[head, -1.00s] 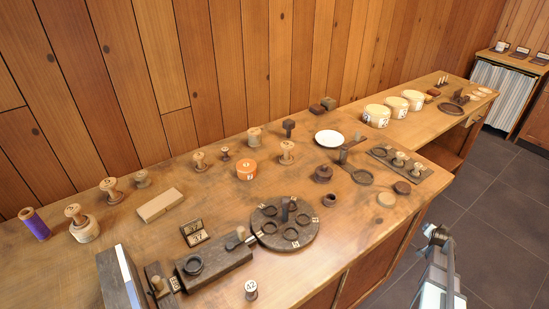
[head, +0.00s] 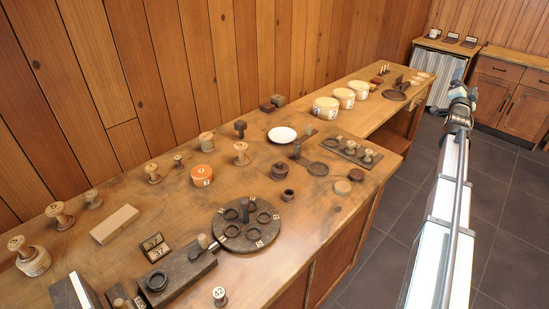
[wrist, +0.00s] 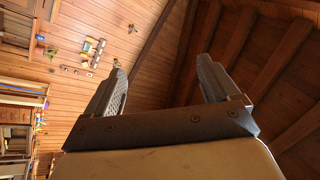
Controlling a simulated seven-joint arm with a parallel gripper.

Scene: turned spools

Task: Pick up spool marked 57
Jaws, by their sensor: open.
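Several turned wooden spools stand on the long bench, and I cannot read 57 on any of them. A spool at the front edge (head: 220,296) reads 42. A marked spool (head: 19,246) sits on a round pale base at the far left. My gripper shows in the wrist view (wrist: 160,70), open and empty, pointing at the wall and ceiling. In the head view my arm is right of the bench, away from the spools.
A dark round plate with rings (head: 246,240) stands mid-bench. Pale tins (head: 326,108) stand farther back. Open floor lies right of the bench.

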